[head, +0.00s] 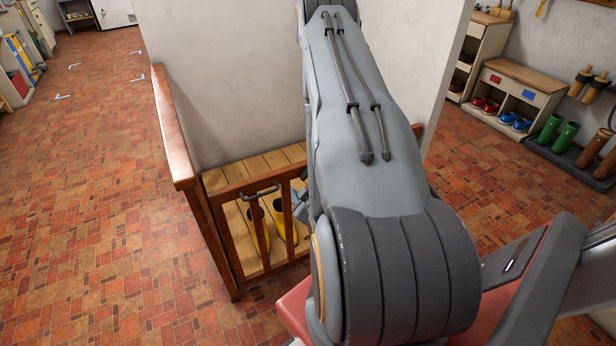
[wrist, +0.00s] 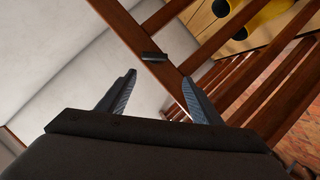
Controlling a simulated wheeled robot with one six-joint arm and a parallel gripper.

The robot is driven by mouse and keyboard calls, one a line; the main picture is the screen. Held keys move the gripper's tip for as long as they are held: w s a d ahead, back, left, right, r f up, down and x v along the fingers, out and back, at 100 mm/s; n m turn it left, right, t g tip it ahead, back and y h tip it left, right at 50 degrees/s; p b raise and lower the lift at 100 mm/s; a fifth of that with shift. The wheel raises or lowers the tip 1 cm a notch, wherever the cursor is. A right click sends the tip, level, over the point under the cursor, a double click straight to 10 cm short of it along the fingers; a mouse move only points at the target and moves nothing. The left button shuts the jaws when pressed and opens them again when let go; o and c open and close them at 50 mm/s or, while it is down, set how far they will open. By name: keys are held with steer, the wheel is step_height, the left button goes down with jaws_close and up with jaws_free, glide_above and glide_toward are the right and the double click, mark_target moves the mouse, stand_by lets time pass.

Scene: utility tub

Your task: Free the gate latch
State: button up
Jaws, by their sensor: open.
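The wooden gate (head: 230,190) has a brown top rail and upright slats; in the head view my arm covers its right side. A small dark metal piece, seemingly the latch (wrist: 153,57), sits on a brown wooden member in the wrist view. My gripper (wrist: 158,78) is open and empty, with its two fingertips pointing toward this piece. The piece appears just beyond the tips, between their lines; I cannot tell how far off it is. A dark handle (head: 260,193) shows on the gate's top rail.
Yellow boots (head: 259,228) stand on a plank floor behind the gate. A wooden railing (head: 172,125) and a white wall (head: 225,80) border it. Open tiled floor (head: 95,200) lies left. A shoe bench (head: 515,90) and green boots (head: 557,135) stand right.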

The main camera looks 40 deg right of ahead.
mark_target(306, 176)
steer(key=shift+t+h, duration=0.3)
steer(key=shift+h, duration=0.3)
steer(key=shift+w+d+f+p, duration=0.2)
steer(key=shift+w+d+f, duration=0.3)
steer(key=shift+w+d, duration=0.2)
steer(key=shift+w+d+f+p, duration=0.25)
steer(key=shift+w+d+f, duration=0.35)
steer(key=shift+d, duration=0.25)
steer(key=shift+w+d+f+p, duration=0.2)
steer(key=shift+w+d+f, duration=0.25)
steer(key=shift+w+d, duration=0.3)
steer(key=c, duration=1.1)
steer(key=shift+o, duration=0.2)
steer(key=shift+s, duration=0.1)
